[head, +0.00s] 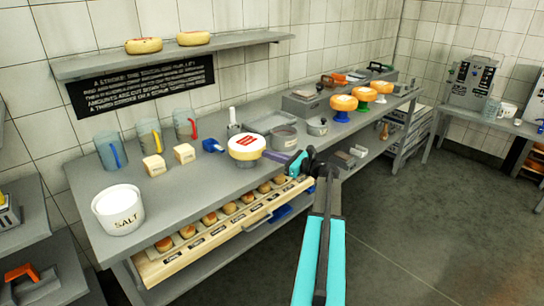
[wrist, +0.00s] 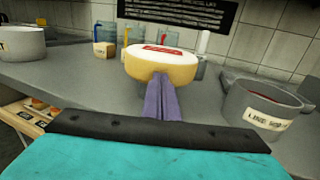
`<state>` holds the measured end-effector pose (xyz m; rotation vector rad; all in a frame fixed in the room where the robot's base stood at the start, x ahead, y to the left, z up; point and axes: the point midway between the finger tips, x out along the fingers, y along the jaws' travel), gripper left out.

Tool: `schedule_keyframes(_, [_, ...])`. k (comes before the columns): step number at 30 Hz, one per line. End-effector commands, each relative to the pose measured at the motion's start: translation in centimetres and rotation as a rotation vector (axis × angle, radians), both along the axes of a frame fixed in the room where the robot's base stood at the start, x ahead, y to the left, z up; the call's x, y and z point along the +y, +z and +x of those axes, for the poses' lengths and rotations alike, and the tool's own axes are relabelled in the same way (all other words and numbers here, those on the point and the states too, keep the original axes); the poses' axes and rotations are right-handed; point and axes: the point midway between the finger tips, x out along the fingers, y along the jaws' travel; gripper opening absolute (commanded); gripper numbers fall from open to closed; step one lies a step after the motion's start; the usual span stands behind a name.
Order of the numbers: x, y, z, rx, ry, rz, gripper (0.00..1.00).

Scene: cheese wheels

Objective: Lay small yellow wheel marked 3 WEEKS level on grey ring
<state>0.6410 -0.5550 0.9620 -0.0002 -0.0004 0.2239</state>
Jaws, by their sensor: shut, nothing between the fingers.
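My gripper (head: 268,155) is shut and empty, its purple fingers pointing at a round wheel with a white top, red label and yellow side (head: 246,148) on the bench. In the wrist view the fingers (wrist: 160,84) are together, just in front of this wheel (wrist: 160,69); whether they touch it I cannot tell. Several small yellowish wheels (head: 209,218) lie in a row in a wooden tray (head: 160,268) along the bench front. Their dark labels are too small to read, so I cannot pick out the 3 WEEKS wheel.
A grey pot (head: 284,138) stands right of the white-topped wheel. A white SALT tub (head: 118,209), two yellow blocks (head: 184,153) and several jugs (head: 150,136) stand left. Orange wheels on coloured stands (head: 343,105) are farther right. Two yellow wheels (head: 143,45) lie on the wall shelf.

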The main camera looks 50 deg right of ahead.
Motion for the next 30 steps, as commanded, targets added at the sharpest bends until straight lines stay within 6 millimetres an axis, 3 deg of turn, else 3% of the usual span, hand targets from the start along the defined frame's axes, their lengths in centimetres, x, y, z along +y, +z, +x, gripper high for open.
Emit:
schedule_keyframes(5, [0.0,0.0,0.1,0.000,0.000,0.000,0.00])
schedule_keyframes(13, [0.5,0.0,2.3,0.000,0.001,0.000,0.00])
schedule_keyframes(30, [0.4,0.1,1.7,0.000,0.001,0.000,0.00])
